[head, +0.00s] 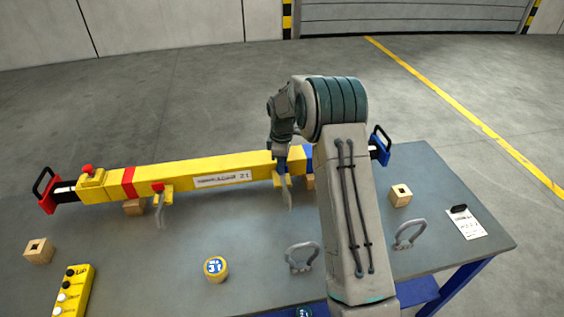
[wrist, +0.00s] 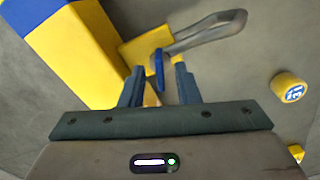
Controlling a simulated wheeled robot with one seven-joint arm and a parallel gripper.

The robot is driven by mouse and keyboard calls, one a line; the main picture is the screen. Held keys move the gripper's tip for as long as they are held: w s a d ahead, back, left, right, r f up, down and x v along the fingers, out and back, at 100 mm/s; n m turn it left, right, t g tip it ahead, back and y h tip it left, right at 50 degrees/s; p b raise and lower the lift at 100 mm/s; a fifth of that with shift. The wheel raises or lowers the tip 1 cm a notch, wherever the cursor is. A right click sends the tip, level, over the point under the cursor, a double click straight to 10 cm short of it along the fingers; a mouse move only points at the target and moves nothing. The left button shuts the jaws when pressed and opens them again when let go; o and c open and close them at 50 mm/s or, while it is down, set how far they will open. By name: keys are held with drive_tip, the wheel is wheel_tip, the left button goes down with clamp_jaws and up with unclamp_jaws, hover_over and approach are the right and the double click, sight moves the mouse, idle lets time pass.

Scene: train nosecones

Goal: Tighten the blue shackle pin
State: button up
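A yellow beam (head: 225,172) with a red end at left and a blue end at right lies across the table; its blue end also shows in the wrist view (wrist: 28,14). A grey shackle (wrist: 205,34) hangs from a yellow lug (wrist: 143,47) on the beam. The blue shackle pin (wrist: 158,68) shows edge-on as a thin flat tab. My gripper (wrist: 160,78) is open, with one finger on either side of the pin tab. A clear gap shows at the left finger; contact at the right is unclear. In the head view my gripper (head: 281,160) is at the beam's right part.
A second shackle (head: 160,212) with a red pin hangs at left. Two loose grey shackles (head: 302,258) (head: 410,235), a round yellow tin (head: 215,268), wooden blocks (head: 400,195), a button box (head: 73,292) and a tag (head: 467,222) lie on the table.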

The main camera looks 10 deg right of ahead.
drive_tip(key=shift+f, duration=0.15)
clamp_jaws()
